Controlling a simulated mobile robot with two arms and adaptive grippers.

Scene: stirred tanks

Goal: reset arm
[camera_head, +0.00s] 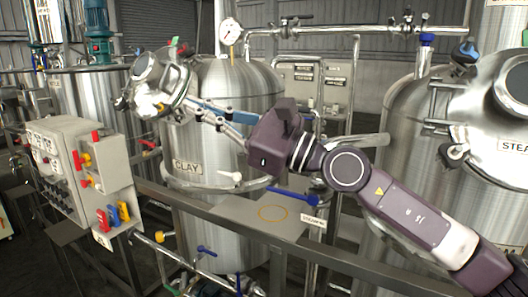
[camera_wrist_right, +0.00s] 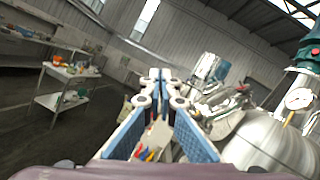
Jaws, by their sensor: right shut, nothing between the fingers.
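My right arm comes in from the lower right and reaches up and left across the head view. Its gripper (camera_head: 182,110) points left, in front of the upper part of the steel tank labelled CLAY (camera_head: 190,200). The finger tips overlap the tank's open lid (camera_head: 150,80) in the picture; I cannot tell whether they touch it. In the right wrist view, the gripper's two blue-padded fingers (camera_wrist_right: 160,78) come together at the tips with nothing held between them. My left gripper is in neither view.
A grey control box (camera_head: 70,170) with coloured switches stands at the left. A pressure gauge (camera_head: 230,31) sits above the CLAY tank. Another steel tank (camera_head: 405,130) stands at the right. A rail with a small plate (camera_head: 235,212) runs in front. The wrist view shows a shelf table (camera_wrist_right: 68,75).

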